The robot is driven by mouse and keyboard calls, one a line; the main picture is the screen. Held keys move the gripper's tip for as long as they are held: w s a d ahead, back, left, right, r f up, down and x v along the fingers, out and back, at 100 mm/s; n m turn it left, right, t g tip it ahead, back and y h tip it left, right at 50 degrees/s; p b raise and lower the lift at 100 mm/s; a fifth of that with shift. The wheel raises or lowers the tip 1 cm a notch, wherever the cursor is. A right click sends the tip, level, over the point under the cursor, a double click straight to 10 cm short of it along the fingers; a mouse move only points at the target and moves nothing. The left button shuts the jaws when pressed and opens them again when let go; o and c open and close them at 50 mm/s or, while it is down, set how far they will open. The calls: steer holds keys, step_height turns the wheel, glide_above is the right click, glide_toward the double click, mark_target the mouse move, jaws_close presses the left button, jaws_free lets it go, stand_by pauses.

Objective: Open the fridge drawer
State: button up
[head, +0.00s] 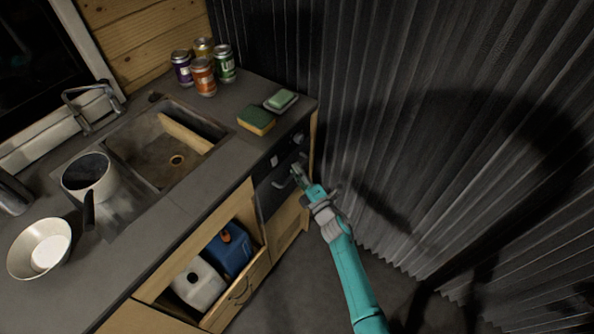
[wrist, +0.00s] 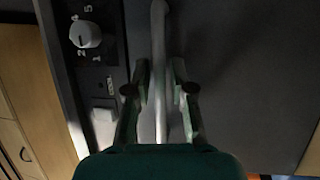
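The dark fridge drawer front (head: 272,195) is set in the wooden cabinet below the counter and looks closed. It also fills the right of the wrist view (wrist: 245,70). Its light metal bar handle (wrist: 158,40) runs up the wrist view; in the head view the handle (head: 283,184) is small and partly shadowed. My gripper (head: 297,172) is at the front of this unit. In the wrist view my gripper (wrist: 160,75) has its fingers apart, one on each side of the bar, with small gaps; firm contact is not visible.
A control panel with a white numbered knob (wrist: 86,34) is beside the handle. An open wooden drawer (head: 240,292) holds a white jug (head: 198,287) and a blue jug (head: 232,252). Cans, sponges and a sink are on the counter. A corrugated wall (head: 430,120) stands at right.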

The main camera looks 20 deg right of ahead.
steer(key=shift+w+a+r, duration=0.1)
steer(key=shift+w, duration=0.25)
jaws_close()
steer(key=shift+s, duration=0.15)
